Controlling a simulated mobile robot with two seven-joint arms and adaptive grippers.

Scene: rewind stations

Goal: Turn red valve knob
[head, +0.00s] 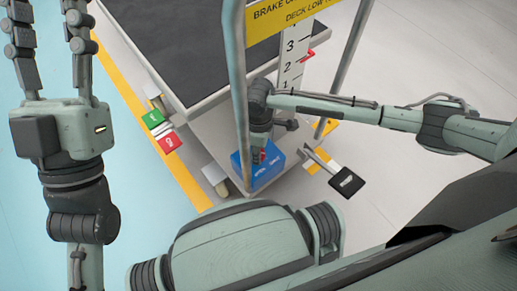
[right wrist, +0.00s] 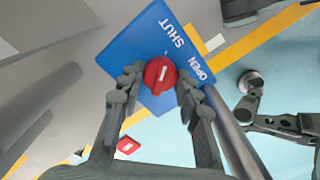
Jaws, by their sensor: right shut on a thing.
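The red valve knob (right wrist: 160,76) is round with a white mark and sits on a blue panel (right wrist: 130,45) lettered SHUT and OPEN. In the right wrist view the mark runs nearly upright, its upper end roughly toward the SHUT lettering. My right gripper (right wrist: 160,88) is shut on the knob, one finger at each side. In the head view the blue panel (head: 267,173) is low at the cart's end, and the knob is mostly hidden by the right gripper (head: 259,153). My left gripper (head: 47,10) is open and empty at upper left, away from the panel.
A cart with a dark deck (head: 200,45) and grey upright posts (head: 235,70) stands around the panel. A numbered scale (head: 291,60) and a yellow sign (head: 285,15) are above. A black pedal (head: 346,182) sticks out at right; green (head: 153,119) and red tags (head: 171,142) are at left.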

